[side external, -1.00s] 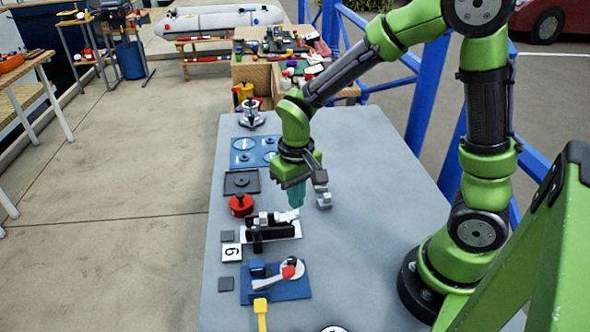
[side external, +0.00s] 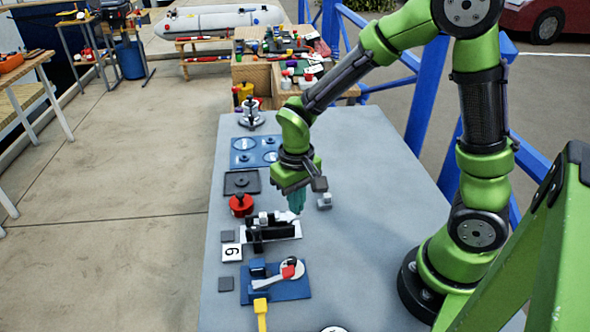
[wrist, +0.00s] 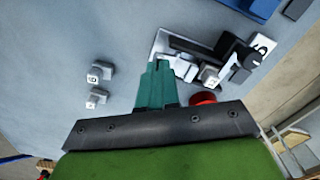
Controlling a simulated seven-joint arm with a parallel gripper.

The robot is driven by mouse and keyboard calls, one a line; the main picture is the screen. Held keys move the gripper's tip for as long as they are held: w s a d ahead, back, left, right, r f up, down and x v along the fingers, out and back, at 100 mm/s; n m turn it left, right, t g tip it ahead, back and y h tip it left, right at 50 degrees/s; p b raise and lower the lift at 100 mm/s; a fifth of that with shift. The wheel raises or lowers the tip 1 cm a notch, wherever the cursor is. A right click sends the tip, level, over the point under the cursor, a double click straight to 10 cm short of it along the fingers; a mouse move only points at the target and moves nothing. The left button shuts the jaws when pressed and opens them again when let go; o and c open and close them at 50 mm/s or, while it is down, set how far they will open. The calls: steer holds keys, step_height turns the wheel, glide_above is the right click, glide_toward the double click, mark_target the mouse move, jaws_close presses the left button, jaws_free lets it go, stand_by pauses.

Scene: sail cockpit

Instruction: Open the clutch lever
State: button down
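The clutch (side external: 258,237) is a black body on a white base plate, near the table's left edge in the side view. Its pale lever (side external: 285,217) lies toward the right, its end close to my teal fingertips (side external: 298,205). My gripper hangs pointing down at the clutch's right end, with nothing seen between its fingers. In the wrist view the fingers (wrist: 157,75) look pressed together, with their tips over the white plate's edge (wrist: 157,48). The black clutch part (wrist: 197,48) is to their right. I cannot tell whether the tips touch the lever.
A red round part (side external: 241,204) sits behind the clutch. The table's right side is clear.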

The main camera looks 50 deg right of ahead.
steer(key=shift+f, duration=0.2)
steer(key=shift+r, duration=3.55)
steer(key=s+d+r+m+t+y, duration=0.1)
steer(key=s+r+t+y, duration=0.1)
steer(key=s+r+t, duration=0.5)
step_height(320, 180, up, 4)
steer(key=shift+s+r, duration=0.2)
steer(key=shift+s, duration=0.8)
